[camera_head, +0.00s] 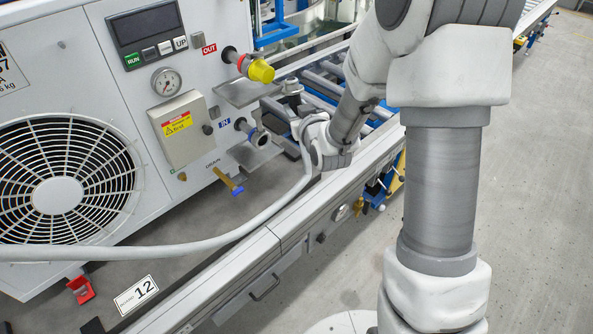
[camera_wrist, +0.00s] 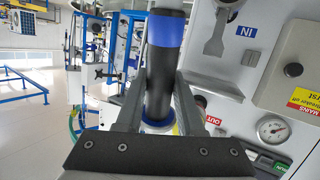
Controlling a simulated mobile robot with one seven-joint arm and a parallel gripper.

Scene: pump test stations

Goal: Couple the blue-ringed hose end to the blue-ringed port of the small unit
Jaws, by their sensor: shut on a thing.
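The small unit (camera_head: 225,20) is the white cabinet at the left in the head view. Its blue-ringed port (camera_head: 258,138) sticks out beside the blue IN label (camera_head: 224,123) and looks open. My gripper (camera_wrist: 160,85) is shut on the hose end (camera_wrist: 158,90), a black sleeve with a wide blue ring (camera_wrist: 166,38). In the head view my gripper (camera_head: 318,143) is a short way right of the port, apart from it. The grey hose (camera_head: 235,236) bends up to my gripper from the lower left. My gripper hides most of the hose end there.
The OUT port has a red ring and a yellow cap (camera_head: 261,71). A metal bracket (camera_head: 245,92) sits below it. A blue-handled valve (camera_head: 230,182) sticks out below the IN port. A conveyor rail (camera_head: 270,245) runs below my arm. The floor at right (camera_head: 535,200) is clear.

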